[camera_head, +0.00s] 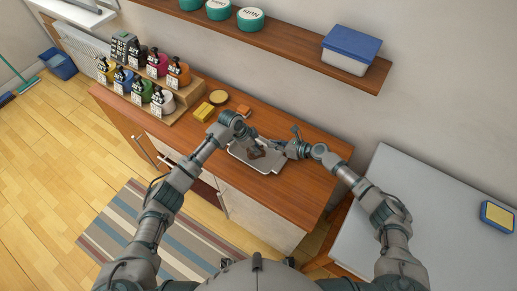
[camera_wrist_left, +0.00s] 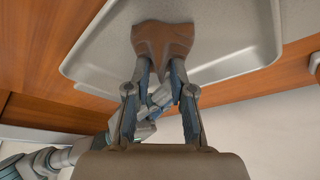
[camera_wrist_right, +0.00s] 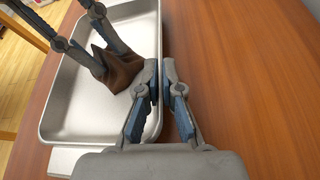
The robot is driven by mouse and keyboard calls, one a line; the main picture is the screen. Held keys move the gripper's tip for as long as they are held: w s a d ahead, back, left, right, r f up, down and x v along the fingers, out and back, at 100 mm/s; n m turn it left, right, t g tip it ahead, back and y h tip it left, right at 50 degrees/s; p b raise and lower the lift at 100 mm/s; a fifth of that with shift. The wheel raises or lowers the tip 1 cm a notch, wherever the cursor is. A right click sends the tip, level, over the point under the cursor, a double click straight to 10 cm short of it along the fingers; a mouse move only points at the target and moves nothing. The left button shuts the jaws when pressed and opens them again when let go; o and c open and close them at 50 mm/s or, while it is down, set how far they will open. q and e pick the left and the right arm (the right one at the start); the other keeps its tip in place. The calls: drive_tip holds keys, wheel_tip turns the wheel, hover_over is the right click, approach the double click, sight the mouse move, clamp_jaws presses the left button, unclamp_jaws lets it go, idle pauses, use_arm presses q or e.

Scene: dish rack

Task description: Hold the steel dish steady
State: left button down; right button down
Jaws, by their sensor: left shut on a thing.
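The steel dish (camera_head: 264,164) is a shallow grey tray with a raised rim, lying on the wooden counter. It shows in the left wrist view (camera_wrist_left: 235,45) and the right wrist view (camera_wrist_right: 80,105). My left gripper (camera_wrist_left: 163,65) is shut on a brown, crumpled, cloth-like piece (camera_wrist_left: 163,40). The brown piece is over the dish's floor in the right wrist view (camera_wrist_right: 118,70); whether it touches the floor is unclear. My right gripper (camera_wrist_right: 161,68) is at the dish's right rim, one finger on each side, tips close together. Whether they press on the rim is unclear.
A rack of several labelled bottles (camera_head: 145,85) stands at the counter's left. A shelf (camera_head: 290,48) runs above. The counter right of the dish is clear. A grey table (camera_head: 420,220) stands at right.

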use_arm(q)
drive_tip(key=shift+w+a+f, duration=0.15)
drive_tip(key=shift+w+a, duration=0.5)
drive_tip(key=shift+a, duration=0.3)
drive_tip(key=shift+s+a, duration=0.4)
drive_tip(key=shift+s, duration=0.05)
drive_tip(key=shift+s+d, duration=0.75)
drive_tip(key=shift+d, duration=0.35)
drive_tip(key=shift+s+d+f, duration=0.1)
drive_tip(key=shift+s+d, duration=0.65)
drive_tip(key=shift+d, duration=0.2)
drive_tip(key=shift+w+a+r, duration=0.1)
drive_tip(key=shift+w+a, duration=0.65)
drive_tip(key=shift+a, duration=0.3)
drive_tip(key=shift+w+a+r, duration=0.1)
drive_tip(key=shift+w+a, duration=0.65)
drive_tip(key=shift+a, duration=0.3)
drive_tip(key=shift+w+d+r, duration=0.1)
drive_tip(key=shift+w+d, duration=0.65)
drive_tip(key=shift+w, duration=0.25)
drive_tip(key=shift+s+d, duration=0.85)
drive_tip(key=shift+d, duration=0.3)
